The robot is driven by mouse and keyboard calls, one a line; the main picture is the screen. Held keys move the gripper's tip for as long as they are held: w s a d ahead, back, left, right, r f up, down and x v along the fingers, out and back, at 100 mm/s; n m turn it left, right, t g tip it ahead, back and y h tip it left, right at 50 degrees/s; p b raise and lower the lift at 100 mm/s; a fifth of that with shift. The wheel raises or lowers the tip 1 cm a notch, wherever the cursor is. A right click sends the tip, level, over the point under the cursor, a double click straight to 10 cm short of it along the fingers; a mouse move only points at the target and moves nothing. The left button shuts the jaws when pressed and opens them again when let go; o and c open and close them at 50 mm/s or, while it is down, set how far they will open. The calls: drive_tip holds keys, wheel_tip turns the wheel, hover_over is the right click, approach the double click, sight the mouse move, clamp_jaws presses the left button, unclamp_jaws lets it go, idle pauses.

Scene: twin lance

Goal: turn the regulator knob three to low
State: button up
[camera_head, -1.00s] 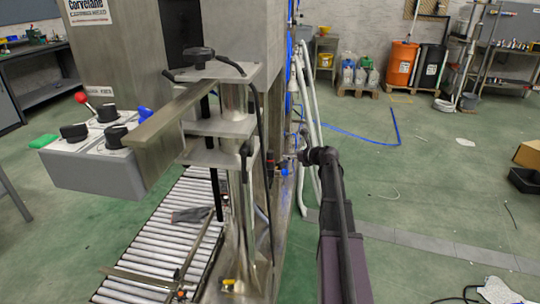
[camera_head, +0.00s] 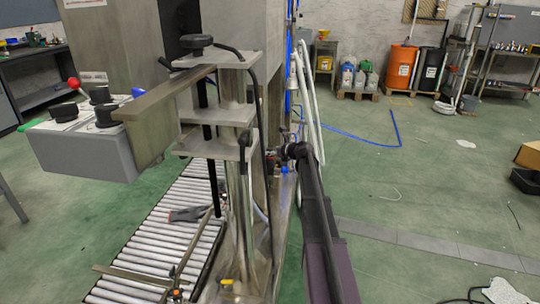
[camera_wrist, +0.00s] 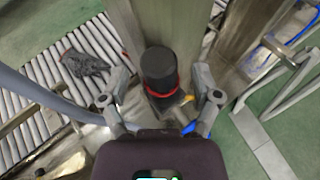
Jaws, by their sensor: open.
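In the wrist view, my gripper (camera_wrist: 161,80) is open, with one finger on each side. A black cylindrical knob (camera_wrist: 159,66) with a red ring at its base stands between the fingers, with gaps on both sides. It looks like a regulator knob, but I cannot read a number or a low mark on it. In the head view my gripper is hidden behind my arm and the machine, and this knob cannot be made out.
A grey control box (camera_head: 85,155) with black knobs and a red-tipped lever is at left. A steel post with clamp plates (camera_head: 215,112) stands beside my arm. Behind it lies a roller conveyor (camera_head: 150,245) with a grey item (camera_head: 187,214).

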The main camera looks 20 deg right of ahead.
drive_tip(key=shift+x, duration=0.85)
drive_tip(key=shift+c, duration=0.2)
